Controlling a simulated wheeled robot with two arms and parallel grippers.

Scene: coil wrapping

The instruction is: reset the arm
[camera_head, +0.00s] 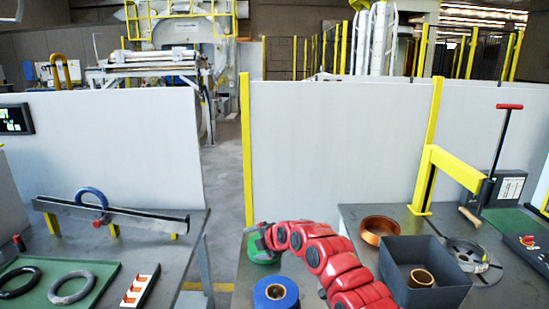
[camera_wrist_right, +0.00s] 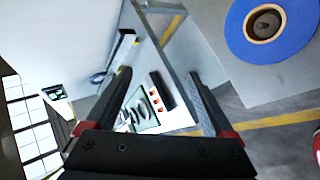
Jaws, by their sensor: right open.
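My right arm, with red links, reaches in from the bottom right of the head view. It ends near the green roll (camera_head: 264,257), where the gripper is small and hard to make out. In the right wrist view my right gripper (camera_wrist_right: 159,75) has its two dark fingers spread wide, with nothing held between them. My left gripper is not in view.
At right are a dark open bin (camera_head: 462,290), a copper coil (camera_head: 379,230) and a yellow post frame (camera_head: 431,180). A green mat (camera_head: 100,270) with rings lies at left.

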